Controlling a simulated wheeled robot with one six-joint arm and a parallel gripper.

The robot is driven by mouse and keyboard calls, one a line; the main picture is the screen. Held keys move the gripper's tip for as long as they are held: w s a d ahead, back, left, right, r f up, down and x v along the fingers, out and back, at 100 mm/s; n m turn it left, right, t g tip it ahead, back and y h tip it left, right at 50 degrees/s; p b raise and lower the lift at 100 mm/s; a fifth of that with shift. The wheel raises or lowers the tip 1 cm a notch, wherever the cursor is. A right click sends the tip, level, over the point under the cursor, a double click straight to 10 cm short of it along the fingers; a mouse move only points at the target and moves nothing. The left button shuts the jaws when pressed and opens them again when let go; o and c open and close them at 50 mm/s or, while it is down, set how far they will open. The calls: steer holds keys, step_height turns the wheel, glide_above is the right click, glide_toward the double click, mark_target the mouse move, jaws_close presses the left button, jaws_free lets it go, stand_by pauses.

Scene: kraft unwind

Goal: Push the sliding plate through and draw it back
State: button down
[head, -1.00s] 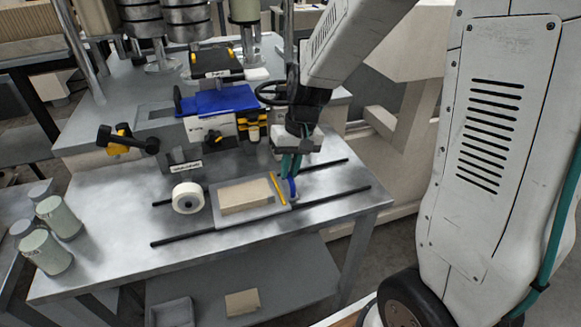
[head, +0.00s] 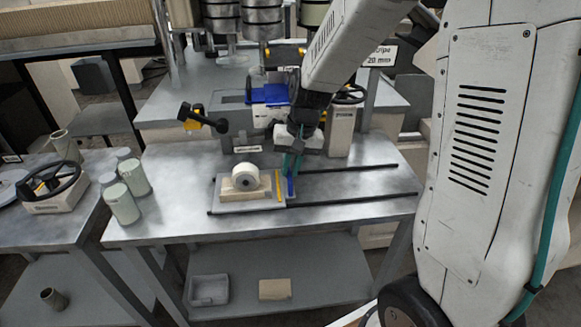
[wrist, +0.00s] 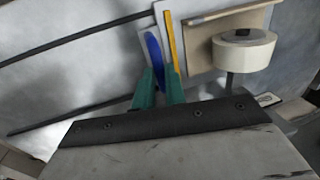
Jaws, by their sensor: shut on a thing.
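The sliding plate (head: 225,207) is a flat grey plate near the left end of two dark rails. A tan board (head: 240,191) lies on it, and a yellow strip (head: 279,188) runs along its right side. A blue upright handle (head: 291,188) stands at the plate's right end. My gripper (head: 292,172) is shut on the handle from above; the wrist view also shows the green fingers (wrist: 159,85) around the blue handle (wrist: 153,52). A white roll (head: 246,176) is over the board in the picture; it also shows in the wrist view (wrist: 244,52).
The rails (head: 350,168) are bare to the right of the plate. A machine with a blue top (head: 270,94) stands behind. Jars (head: 122,204) stand at the table's left side. A grey bin (head: 209,289) and a tan block (head: 274,289) sit on the lower shelf.

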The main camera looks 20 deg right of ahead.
steer(key=c, duration=1.5)
jaws_free()
steer(key=shift+o, duration=0.2)
step_height(320, 180, up, 8)
steer(key=d, duration=0.1)
steer(key=shift+s+d+f, duration=0.15)
steer(key=shift+s+d, duration=0.05)
steer(key=shift+a+f, duration=0.25)
steer(key=shift+f, duration=1.05)
steer(key=shift+a+f, duration=0.3)
steer(key=shift+f, duration=0.95)
steer(key=shift+a+f, duration=0.25)
steer(key=shift+f, duration=1.05)
